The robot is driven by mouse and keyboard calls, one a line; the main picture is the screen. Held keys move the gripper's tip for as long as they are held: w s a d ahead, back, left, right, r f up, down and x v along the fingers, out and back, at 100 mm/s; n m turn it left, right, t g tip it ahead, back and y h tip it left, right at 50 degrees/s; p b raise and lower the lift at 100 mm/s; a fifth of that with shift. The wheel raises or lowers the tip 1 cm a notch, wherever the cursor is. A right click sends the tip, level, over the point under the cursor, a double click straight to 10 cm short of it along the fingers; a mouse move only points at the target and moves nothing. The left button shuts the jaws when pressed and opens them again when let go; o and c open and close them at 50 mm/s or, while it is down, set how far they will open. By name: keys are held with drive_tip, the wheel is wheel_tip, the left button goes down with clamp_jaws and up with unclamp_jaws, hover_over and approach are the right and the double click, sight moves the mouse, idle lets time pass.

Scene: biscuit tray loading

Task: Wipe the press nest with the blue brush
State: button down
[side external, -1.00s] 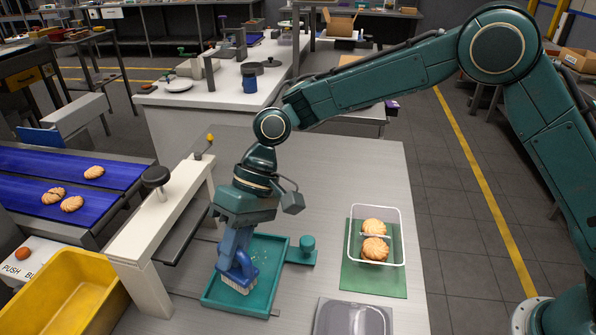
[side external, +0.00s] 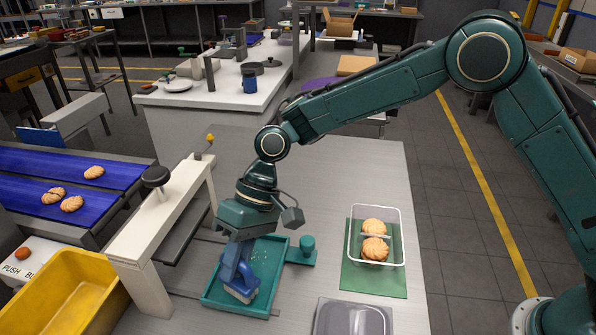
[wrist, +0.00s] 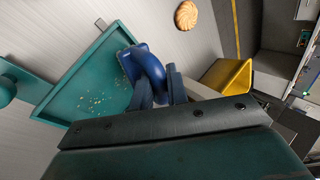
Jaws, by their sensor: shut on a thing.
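The press nest is a shallow teal tray (side external: 276,262) on the grey table, with a round teal knob on a tab at its right side. My gripper (side external: 236,258) is shut on the blue brush (side external: 237,279) over the near left part of the nest. The pale bristles point down at the nest floor and seem to touch it. In the wrist view the brush (wrist: 146,64) sits between my fingers (wrist: 160,90), by one edge of the nest (wrist: 68,76). Several small crumbs (wrist: 95,98) lie scattered on the nest floor there.
The white press frame (side external: 165,205) with a black knob stands close left of the nest. A yellow bin (side external: 112,284) is at the lower left. A clear tray (side external: 404,240) with two biscuits sits on a green mat (side external: 375,285) at the right. A grey container (side external: 352,318) is in front.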

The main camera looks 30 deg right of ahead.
drive_tip(key=shift+f, duration=0.3)
idle(0.4)
drive_tip(key=shift+w+d, duration=0.1)
drive_tip(key=shift+w, duration=0.05)
drive_tip(key=shift+w+d+r, duration=0.1)
drive_tip(key=shift+w+d, duration=1.15)
drive_tip(key=shift+w+d, duration=1.3)
drive_tip(key=shift+d, duration=0.05)
drive_tip(key=shift+w, duration=0.1)
drive_tip(key=shift+w+d+f, duration=0.15)
drive_tip(key=shift+w+d, duration=0.5)
drive_tip(key=shift+d, duration=0.05)
drive_tip(key=shift+w+d+f, duration=0.15)
drive_tip(key=shift+w+d, duration=0.45)
drive_tip(key=shift+d, duration=0.05)
